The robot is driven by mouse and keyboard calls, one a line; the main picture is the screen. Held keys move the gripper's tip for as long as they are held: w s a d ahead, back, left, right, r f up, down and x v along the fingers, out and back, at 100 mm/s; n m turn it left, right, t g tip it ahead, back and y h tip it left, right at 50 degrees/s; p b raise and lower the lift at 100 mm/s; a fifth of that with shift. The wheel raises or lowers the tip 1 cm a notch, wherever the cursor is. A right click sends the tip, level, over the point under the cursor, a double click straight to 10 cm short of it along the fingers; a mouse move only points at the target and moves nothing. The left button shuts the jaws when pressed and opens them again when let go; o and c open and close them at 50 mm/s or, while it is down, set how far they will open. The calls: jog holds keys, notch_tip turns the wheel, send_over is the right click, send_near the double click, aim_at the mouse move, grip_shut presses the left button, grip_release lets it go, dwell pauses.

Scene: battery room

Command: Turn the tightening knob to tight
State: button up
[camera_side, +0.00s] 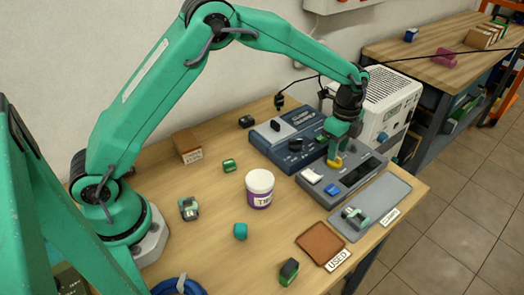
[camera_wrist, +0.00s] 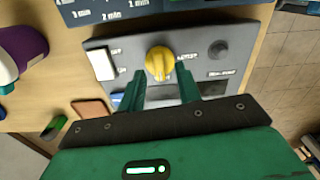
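The yellow tightening knob (camera_side: 335,162) sits on the grey panel (camera_side: 350,178) at the table's right side. In the wrist view the knob (camera_wrist: 159,60) is at the upper middle, with small printed labels beside it that I cannot read surely. My gripper (camera_side: 337,150) points down right over the knob. In the wrist view its two green fingers (camera_wrist: 160,76) are spread, one at each side of the knob's lower part. A gap shows between each finger and the knob, and nothing is held.
A white switch (camera_wrist: 103,64) and a black round part (camera_wrist: 217,49) flank the knob. A blue-grey device (camera_side: 275,140) stands behind the panel. A grey tray (camera_side: 385,204), a brown pad (camera_side: 318,240) and a white-purple tub (camera_side: 260,187) lie nearer. Several small items dot the table.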

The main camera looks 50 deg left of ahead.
jog(key=shift+r, duration=3.1)
jog(key=shift+m, duration=0.6)
jog(key=shift+f, duration=0.15)
jog(key=shift+f, duration=3.8)
jog(key=shift+c, duration=0.2)
grip_shut()
